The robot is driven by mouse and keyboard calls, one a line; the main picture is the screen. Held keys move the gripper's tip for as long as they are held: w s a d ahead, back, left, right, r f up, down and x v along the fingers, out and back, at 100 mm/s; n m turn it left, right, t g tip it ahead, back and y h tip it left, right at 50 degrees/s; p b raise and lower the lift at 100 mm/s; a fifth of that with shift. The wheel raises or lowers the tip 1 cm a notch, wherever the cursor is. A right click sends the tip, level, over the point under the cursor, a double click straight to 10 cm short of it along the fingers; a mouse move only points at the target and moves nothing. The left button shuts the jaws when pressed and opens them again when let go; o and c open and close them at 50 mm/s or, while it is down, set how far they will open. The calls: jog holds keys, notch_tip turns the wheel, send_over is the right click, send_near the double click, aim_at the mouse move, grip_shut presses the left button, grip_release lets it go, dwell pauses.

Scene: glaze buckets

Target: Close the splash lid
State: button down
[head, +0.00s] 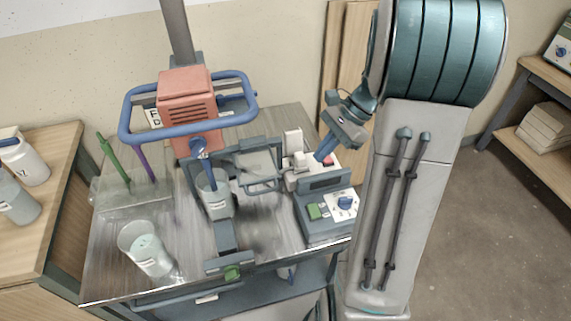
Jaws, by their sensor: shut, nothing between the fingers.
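The splash lid (256,163) looks like a clear panel in a dark grey frame with a thin loop handle. A blue mixer shaft reaches down into the bucket from the orange motor head (187,97). My gripper (322,157) comes in from the right with blue fingers pointing down and left. It is shut and empty, above the control box and right of the lid, seemingly apart from it. Its fingertips are partly lost against the machine.
The control box (323,211) has a green switch and a blue knob. A blue guard rail (187,136) surrounds the motor head. A clear cup (147,250) stands at front left; a rack (130,200) holds green and purple tools. A wooden table (50,185) with jars is left.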

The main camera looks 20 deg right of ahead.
jog(key=w+a+f+m+y+p, duration=0.1)
jog(key=a+f+m, duration=0.1)
jog(key=a+f, duration=0.5)
notch_tip(320, 180, down, 3)
jog(key=shift+w+a+r, duration=0.1)
jog(key=shift+w+a, duration=0.25)
jog(key=shift+w, duration=0.05)
dwell(0.3)
